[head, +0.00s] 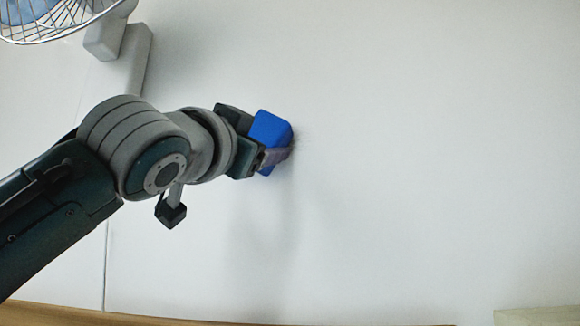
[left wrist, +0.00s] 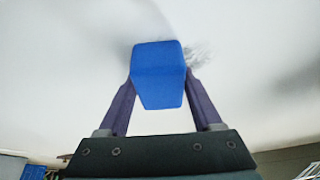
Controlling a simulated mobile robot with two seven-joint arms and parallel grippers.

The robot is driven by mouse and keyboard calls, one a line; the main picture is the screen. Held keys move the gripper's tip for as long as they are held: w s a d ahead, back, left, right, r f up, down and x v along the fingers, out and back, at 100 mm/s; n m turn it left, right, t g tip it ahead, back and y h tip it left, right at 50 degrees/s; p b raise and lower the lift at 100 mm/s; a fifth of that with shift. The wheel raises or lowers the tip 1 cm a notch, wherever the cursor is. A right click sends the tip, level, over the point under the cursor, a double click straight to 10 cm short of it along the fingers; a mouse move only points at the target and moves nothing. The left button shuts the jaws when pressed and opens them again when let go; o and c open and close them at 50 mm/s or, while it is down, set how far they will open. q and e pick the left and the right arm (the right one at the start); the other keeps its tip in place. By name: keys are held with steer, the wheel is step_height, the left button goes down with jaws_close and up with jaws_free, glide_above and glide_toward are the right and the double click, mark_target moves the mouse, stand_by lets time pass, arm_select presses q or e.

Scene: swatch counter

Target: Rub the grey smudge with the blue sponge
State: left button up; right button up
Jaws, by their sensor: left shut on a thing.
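In the head view only a faint trace of the smudge (head: 300,137) shows beside the sponge. I cannot tell whether the sponge touches the wall. My right gripper is not in view.
A fan with a blue centre and wire cage (head: 55,14) is at the upper left, on a pale stand (head: 122,45). A wooden edge (head: 150,318) runs along the bottom. A pale block (head: 535,316) is at the bottom right.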

arm_select(q)
steer(key=shift+a+p, duration=0.4)
steer(key=shift+a, duration=1.5)
steer(key=shift+r+p, duration=0.1)
steer(key=shift+p, duration=0.45)
steer(key=shift+d, duration=1.95)
steer(key=shift+s+d+b, duration=0.15)
steer(key=shift+d+b, duration=0.25)
steer(key=shift+d, duration=1.35)
steer(key=shift+d+b, duration=0.45)
steer(key=shift+d, duration=1.4)
